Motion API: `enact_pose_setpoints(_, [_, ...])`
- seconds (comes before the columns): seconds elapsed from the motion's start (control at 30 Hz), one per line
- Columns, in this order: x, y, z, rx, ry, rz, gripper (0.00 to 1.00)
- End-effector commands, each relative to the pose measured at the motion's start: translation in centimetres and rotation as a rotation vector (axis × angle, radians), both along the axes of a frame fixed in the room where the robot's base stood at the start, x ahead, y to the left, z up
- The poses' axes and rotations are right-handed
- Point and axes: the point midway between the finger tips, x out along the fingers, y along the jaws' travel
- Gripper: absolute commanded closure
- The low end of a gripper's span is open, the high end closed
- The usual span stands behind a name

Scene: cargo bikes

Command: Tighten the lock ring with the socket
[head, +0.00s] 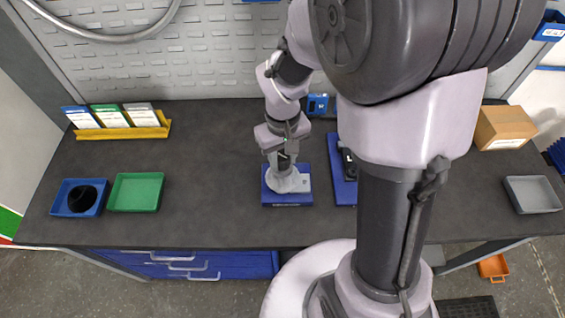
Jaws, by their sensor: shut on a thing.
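My gripper (287,182) points down over a blue fixture (287,201) near the front middle of the bench, in the head view. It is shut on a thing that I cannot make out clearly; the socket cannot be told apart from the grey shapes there. A light grey part (304,183) shows on the fixture, beside and under the gripper. The lock ring is not clearly visible; the gripper hides the middle of the fixture. Whether the held thing touches the part below cannot be told.
A second blue fixture (343,192) with a black item stands to the right, partly behind my arm. At left are a blue tray (64,207) with a black round item, a green tray (137,191) and a yellow card rack (124,132). A cardboard box (505,128) and grey tray (533,195) stand right.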

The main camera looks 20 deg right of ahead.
Motion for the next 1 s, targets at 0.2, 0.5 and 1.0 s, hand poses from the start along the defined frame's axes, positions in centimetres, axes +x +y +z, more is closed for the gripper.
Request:
enact_pose_setpoints(0.2, [-0.15, 0.0, -0.14, 0.0, 0.005, -0.002, 1.0])
enact_pose_setpoints(0.5, [-0.18, 0.07, -0.46, 0.001, 0.006, -0.378, 1.0])
enact_pose_setpoints(1.0, [-0.26, 0.09, -0.31, 0.001, 0.009, -0.582, 1.0])
